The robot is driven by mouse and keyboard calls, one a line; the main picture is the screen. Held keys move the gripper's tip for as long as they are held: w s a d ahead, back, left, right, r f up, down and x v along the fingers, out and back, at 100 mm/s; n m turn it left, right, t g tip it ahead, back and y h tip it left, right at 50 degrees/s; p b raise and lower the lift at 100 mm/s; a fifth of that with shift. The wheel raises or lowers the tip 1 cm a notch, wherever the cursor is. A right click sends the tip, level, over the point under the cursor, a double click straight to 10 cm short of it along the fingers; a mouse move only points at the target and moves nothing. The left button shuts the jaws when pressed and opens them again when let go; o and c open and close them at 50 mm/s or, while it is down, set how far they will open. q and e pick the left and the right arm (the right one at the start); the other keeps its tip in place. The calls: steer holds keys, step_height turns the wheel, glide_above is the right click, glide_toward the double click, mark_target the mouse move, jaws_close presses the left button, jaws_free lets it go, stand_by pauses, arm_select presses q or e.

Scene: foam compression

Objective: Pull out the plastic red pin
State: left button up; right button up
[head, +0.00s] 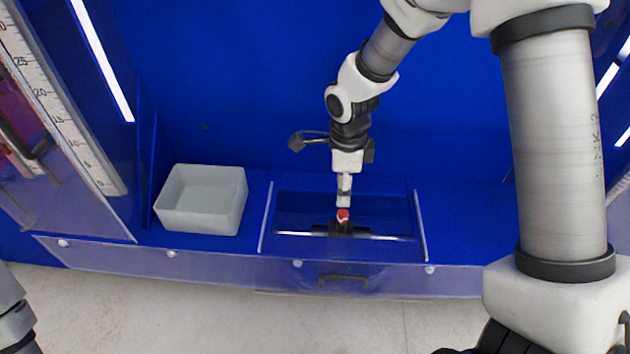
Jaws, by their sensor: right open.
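The red pin (343,215) is small and stands upright on a dark fitting (341,229) in the middle of the recessed bay. My right gripper (344,203) points down from above, its fingertips directly over the pin in the picture. It is open. Whether the fingertips touch the pin or sit just above it cannot be told at this size. A part of my left arm shows at the lower left edge; its gripper is out of the picture.
A white open bin (203,225) stands left of the bay. A clear front panel (215,264) with a dark handle (343,281) runs along the front edge. A ruler scale (62,116) is at the left. The blue surface right of the bay is clear.

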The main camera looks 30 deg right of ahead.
mark_target(343, 212)
steer(key=shift+s+r, duration=0.55)
steer(key=shift+s, duration=0.3)
steer(key=f+b, duration=0.2)
steer(key=f, duration=0.1)
steer(key=f+b, duration=0.2)
steer(key=f, duration=0.1)
steer(key=f+b, duration=0.2)
steer(key=shift+w+f+b, duration=0.35)
steer(key=shift+w+f, duration=0.05)
steer(key=shift+f, duration=0.35)
arm_select(q)
step_height(343, 212, down, 7)
steer(key=shift+s+r, duration=0.2)
steer(key=shift+s, duration=0.1)
steer(key=shift+r, duration=0.15)
arm_select(e)
steer(key=shift+r, duration=0.1)
jaws_close()
